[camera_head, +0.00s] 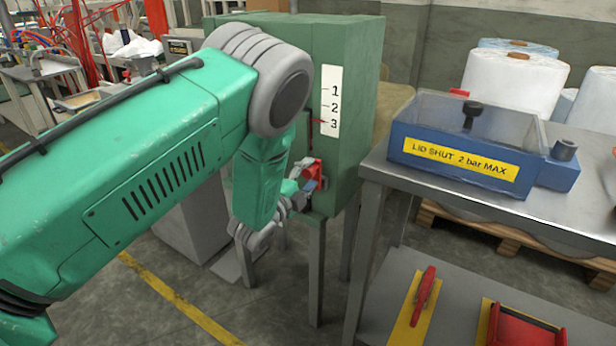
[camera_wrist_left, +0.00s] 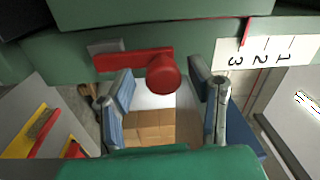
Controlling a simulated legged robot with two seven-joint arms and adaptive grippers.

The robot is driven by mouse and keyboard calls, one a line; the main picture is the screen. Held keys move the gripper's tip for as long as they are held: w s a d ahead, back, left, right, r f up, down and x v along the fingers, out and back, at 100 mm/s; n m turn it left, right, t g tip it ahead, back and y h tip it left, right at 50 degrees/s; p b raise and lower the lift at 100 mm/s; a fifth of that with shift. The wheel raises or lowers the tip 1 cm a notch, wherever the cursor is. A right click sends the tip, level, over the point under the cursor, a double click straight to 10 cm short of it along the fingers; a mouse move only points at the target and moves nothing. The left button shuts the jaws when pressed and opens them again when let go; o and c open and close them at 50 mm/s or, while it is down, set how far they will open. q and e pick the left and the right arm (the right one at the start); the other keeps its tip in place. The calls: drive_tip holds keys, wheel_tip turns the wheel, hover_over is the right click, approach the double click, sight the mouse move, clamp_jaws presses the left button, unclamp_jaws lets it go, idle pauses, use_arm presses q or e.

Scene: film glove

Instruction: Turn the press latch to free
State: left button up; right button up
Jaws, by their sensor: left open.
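The press is a green cabinet (camera_head: 352,60) with a white scale (camera_head: 331,100) marked 1, 2, 3; a thin red pointer is by the 3. The red latch (camera_head: 314,168) is low on its front, partly hidden by my arm. In the left wrist view the latch is a red bar (camera_wrist_left: 125,60) lying roughly across the picture, with a round knob (camera_wrist_left: 163,76) at its right end. My left gripper (camera_head: 303,192) is at the latch. In the wrist view its open fingers (camera_wrist_left: 166,88) stand on either side of the knob, with gaps visible. My right gripper is not in view.
A steel table (camera_head: 480,212) at right carries a blue box (camera_head: 480,140) labelled "LID SHUT 2 bar MAX". A lower shelf holds a red handle (camera_head: 424,288) on a yellow plate and a red part (camera_head: 525,328). White rolls (camera_head: 515,80) stand behind.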

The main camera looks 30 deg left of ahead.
use_arm(q)
drive_tip(key=shift+s, duration=0.15)
drive_tip(key=s, duration=1.1)
drive_tip(key=shift+s+a+f, duration=0.3)
drive_tip(key=shift+a+f, duration=0.1)
drive_tip(key=shift+a, duration=0.05)
drive_tip(key=s+d+f+n+g+y+p, duration=0.1)
drive_tip(key=s+d+f+n+g+y, duration=0.1)
drive_tip(key=s+f+n+g, duration=1.45)
drive_tip(key=s+d+f+g, duration=0.1)
drive_tip(key=s+d+f, duration=0.1)
drive_tip(key=s, duration=1.3)
drive_tip(key=shift+d+f, duration=0.2)
drive_tip(key=shift+f, duration=0.45)
drive_tip(key=shift+w+g, duration=0.2)
drive_tip(key=shift+g, duration=0.05)
